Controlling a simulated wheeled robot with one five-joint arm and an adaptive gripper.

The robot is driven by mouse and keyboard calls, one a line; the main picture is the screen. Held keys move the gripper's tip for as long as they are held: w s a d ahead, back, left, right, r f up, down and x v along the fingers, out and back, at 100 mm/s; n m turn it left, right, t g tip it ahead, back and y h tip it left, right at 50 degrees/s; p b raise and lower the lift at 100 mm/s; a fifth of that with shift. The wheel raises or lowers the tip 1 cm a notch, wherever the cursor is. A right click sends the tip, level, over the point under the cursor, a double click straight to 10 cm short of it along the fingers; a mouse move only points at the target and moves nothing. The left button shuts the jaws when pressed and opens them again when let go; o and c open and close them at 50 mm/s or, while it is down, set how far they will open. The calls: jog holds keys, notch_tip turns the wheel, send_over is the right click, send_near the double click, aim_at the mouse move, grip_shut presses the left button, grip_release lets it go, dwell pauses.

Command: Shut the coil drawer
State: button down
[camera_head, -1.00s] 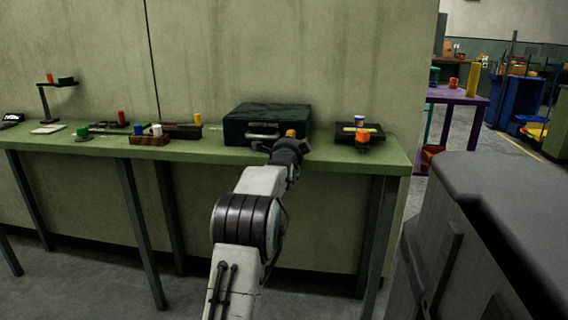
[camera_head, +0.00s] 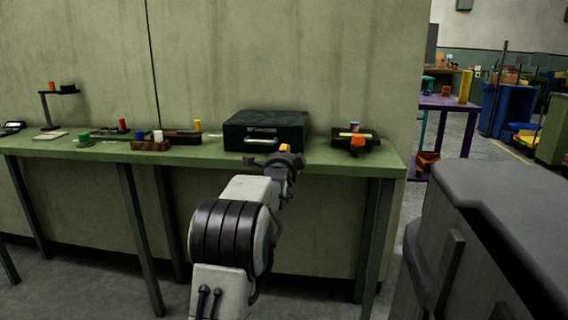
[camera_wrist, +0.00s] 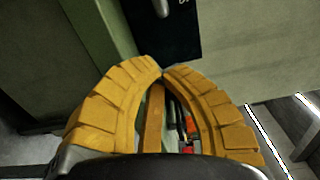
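The coil drawer appears to be the dark green-black box (camera_head: 265,131) on the green bench, with a pale bar handle (camera_head: 262,141) on its front. I cannot tell from here how far its front stands out. The dark box also shows at the top of the wrist view (camera_wrist: 180,35), with part of its handle (camera_wrist: 162,8). My gripper (camera_head: 285,149) is in front of the box's lower right, apart from the handle. In the wrist view its yellow fingers (camera_wrist: 162,70) meet or nearly meet at the tips, with nothing clearly held.
The green bench (camera_head: 220,152) carries a dark tray (camera_head: 370,135) with small coloured spools to the right and more small items to the left. A grey block (camera_head: 510,215) fills the lower right. A purple table (camera_head: 455,102) stands beyond.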

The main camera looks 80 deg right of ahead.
jog(key=shift+a, duration=2.8)
jog(key=w+a+r+n+t+y+p, duration=0.35)
jog(key=w+a+n+p, duration=0.45)
jog(key=w, duration=0.5)
jog(key=w+a+r+n+t+y+p, duration=0.35)
jog(key=w+a+r+p, duration=0.2)
jog(key=w+a, duration=0.55)
jog(key=w+a+r+n+y+p, duration=0.25)
jog(key=w+a+n+p, duration=0.3)
jog(key=a, duration=0.35)
jog(key=s+a+r+n+y+p, duration=0.15)
jog(key=a+n+p, duration=0.25)
jog(key=a, duration=0.5)
jog(key=s+a+r+n+g+y+p, duration=0.1)
jog(key=a+r+n+y+p, duration=0.25)
jog(key=a, duration=0.55)
jog(key=s+a+r+n+y+p, duration=0.1)
jog(key=s+a+n+y+p, duration=0.1)
jog(key=a+n+p, duration=0.6)
jog(key=s+a+r+n+g+y+p, duration=0.1)
jog(key=s+a+n+g+p, duration=0.1)
jog(key=s+a, duration=0.6)
jog(key=shift+a+r+n+g+p, duration=0.15)
jog(key=shift+a+n+g+p, duration=0.2)
jog(key=shift+n, duration=0.2)
